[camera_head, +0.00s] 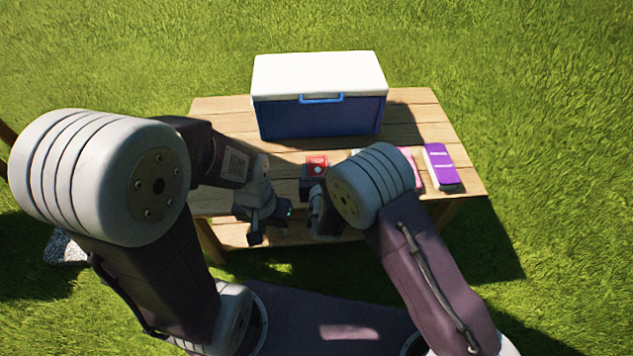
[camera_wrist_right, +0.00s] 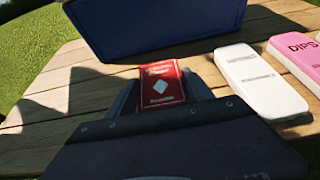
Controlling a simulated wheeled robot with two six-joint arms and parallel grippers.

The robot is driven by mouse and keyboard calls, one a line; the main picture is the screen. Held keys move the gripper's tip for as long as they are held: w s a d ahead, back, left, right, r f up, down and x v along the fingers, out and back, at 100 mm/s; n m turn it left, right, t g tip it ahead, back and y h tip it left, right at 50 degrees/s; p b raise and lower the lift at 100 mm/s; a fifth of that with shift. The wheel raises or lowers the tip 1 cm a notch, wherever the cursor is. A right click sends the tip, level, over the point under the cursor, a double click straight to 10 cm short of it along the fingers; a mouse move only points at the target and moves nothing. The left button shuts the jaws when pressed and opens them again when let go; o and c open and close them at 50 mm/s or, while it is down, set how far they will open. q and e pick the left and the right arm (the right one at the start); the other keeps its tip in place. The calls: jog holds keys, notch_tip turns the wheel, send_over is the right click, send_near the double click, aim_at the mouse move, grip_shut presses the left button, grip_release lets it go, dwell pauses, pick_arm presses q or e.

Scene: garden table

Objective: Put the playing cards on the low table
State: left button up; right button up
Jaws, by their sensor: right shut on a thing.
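The playing cards (camera_head: 317,166) are a small red box with a white diamond, above or on the wooden low table (camera_head: 218,105). In the right wrist view the red box (camera_wrist_right: 161,86) stands between the fingers of my right gripper (camera_wrist_right: 162,95), which is shut on it. I cannot tell whether its underside touches the tabletop. In the head view my right forearm hides part of this gripper. My left gripper (camera_head: 268,230) is over the table's front edge, left of the cards, with its fingers apart and nothing seen between them.
A blue cooler (camera_head: 320,118) with a white lid stands at the back of the table. To the right of the cards lie a white box (camera_wrist_right: 262,85), a pink box (camera_wrist_right: 300,50) and a purple box (camera_head: 440,166). The tabletop left of the cooler is bare.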

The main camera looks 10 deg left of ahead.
jog(key=shift+w+a+f, duration=0.1)
jog(key=shift+a+f, duration=0.1)
jog(key=shift+a, duration=0.2)
notch_tip(320, 180, down, 4)
jog(key=shift+f+b, duration=0.1)
jog(key=shift+b, duration=1.05)
jog(key=o, duration=1.4)
